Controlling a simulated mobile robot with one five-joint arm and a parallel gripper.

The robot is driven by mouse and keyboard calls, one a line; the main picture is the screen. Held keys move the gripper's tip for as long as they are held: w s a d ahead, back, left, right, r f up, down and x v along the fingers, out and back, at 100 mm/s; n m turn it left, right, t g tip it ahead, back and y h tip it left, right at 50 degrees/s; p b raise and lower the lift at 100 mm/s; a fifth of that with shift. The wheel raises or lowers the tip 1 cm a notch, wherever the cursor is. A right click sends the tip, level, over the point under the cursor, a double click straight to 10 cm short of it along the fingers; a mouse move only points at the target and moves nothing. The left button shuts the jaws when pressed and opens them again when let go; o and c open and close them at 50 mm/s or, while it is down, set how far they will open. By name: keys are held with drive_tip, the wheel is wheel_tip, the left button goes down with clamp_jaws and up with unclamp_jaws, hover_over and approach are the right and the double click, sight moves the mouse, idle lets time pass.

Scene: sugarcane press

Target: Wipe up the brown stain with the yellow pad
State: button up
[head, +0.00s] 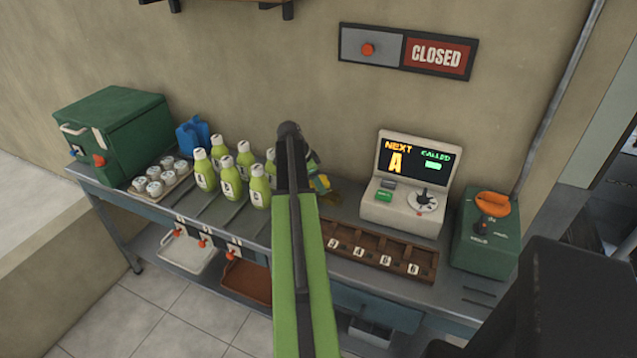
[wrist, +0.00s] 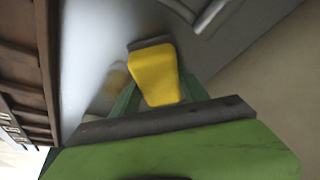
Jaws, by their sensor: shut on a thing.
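My gripper (wrist: 157,88) is shut on the yellow pad (wrist: 153,72), which sits between its green fingers in the wrist view. In the head view, a small part of the yellow pad (head: 322,183) shows just right of my arm, low over the metal counter. A brownish patch, seemingly the brown stain (head: 330,198), shows on the counter right beside the pad. In the wrist view a blurred brownish-yellow patch lies left of the pad; I cannot tell whether it is stain or reflection. My arm hides part of this area, and contact between pad and counter is unclear.
Several green-yellow bottles (head: 228,176) stand left of my arm. A brown slotted tray (head: 375,252) lies in front of the beige display machine (head: 405,205) on the right. A green box with an orange top (head: 487,235) is at the right end. The wall is close behind.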

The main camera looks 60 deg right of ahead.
sight(350, 202)
drive_tip(key=shift+s+d, duration=0.2)
drive_tip(key=shift+s, duration=2.8)
drive_tip(key=shift+s+d, duration=0.15)
drive_tip(key=shift+s, duration=2.85)
drive_tip(key=shift+s+a+f, duration=0.1)
drive_tip(key=shift+a+f, duration=0.05)
drive_tip(key=shift+a, duration=1.15)
drive_tip(key=shift+w+a, duration=0.15)
drive_tip(key=shift+w, duration=2.9)
drive_tip(key=shift+w+a, duration=0.1)
drive_tip(key=shift+w, duration=2.95)
drive_tip(key=shift+f, duration=0.1)
drive_tip(key=shift+a, duration=0.1)
drive_tip(key=shift+s+d+r, duration=0.15)
drive_tip(key=shift+s, duration=1.9)
drive_tip(key=shift+s+d+r, duration=0.1)
drive_tip(key=shift+s+d, duration=0.05)
drive_tip(key=shift+s, duration=1.85)
drive_tip(key=shift+s+d+f, duration=0.1)
drive_tip(key=shift+s, duration=1.95)
